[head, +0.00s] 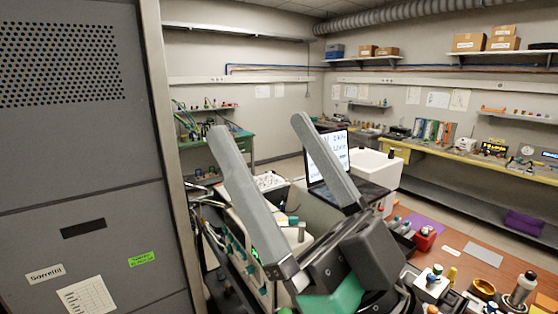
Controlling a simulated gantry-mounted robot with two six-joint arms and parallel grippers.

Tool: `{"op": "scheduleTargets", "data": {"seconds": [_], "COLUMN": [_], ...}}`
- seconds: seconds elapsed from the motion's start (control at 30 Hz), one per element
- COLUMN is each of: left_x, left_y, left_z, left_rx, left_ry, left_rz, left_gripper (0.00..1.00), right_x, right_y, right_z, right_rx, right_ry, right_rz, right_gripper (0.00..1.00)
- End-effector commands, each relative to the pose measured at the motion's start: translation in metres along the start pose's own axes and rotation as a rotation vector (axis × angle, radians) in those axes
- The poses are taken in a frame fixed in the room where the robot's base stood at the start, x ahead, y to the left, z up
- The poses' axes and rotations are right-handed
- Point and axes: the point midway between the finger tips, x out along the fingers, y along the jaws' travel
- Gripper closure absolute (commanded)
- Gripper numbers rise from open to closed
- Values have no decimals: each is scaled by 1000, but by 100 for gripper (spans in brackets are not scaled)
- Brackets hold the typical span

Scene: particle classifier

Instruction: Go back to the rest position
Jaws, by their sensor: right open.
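My right gripper (262,130) fills the middle of the head view. Its two long grey fingers point up and stand wide apart, with nothing held between them. It rises in front of the bench and hides part of the equipment behind it. My left gripper is not in the head view. A laptop (325,155) stands open behind the right finger. A white boxy instrument (375,172) is to the right of it.
A tall grey cabinet (80,160) fills the left side. A brown bench top (475,262) at lower right carries small bottles, a red device (424,238) and a purple mat (422,220). A yellow-fronted bench (470,165) runs along the far wall. Open floor lies between.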

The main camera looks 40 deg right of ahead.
Motion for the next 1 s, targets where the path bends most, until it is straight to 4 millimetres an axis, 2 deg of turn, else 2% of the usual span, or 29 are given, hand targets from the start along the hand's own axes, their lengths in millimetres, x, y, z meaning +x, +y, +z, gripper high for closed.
{"op": "scheduleTargets", "data": {"seconds": [0.27, 0.37, 0.47, 0.57, 0.8, 0.9, 1.0], "left_x": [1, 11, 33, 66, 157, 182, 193], "left_y": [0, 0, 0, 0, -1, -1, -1], "left_z": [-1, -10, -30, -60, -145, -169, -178], "left_rx": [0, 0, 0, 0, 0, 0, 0], "left_ry": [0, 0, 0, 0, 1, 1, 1], "left_rz": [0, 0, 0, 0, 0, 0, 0], "left_gripper": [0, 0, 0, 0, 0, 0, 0], "right_x": [2, 11, 33, 66, 158, 184, 194], "right_y": [2, 2, 1, 1, 1, 1, 1], "right_z": [-2, -10, -30, -60, -144, -168, -177], "right_rx": [-14, -12, -11, -11, -10, -10, -10], "right_ry": [-4, -4, -4, -4, -3, -3, -4], "right_rz": [7, 6, 6, 5, 5, 5, 5], "right_gripper": [0, 0, 0, 0, 0, 0, 0]}}
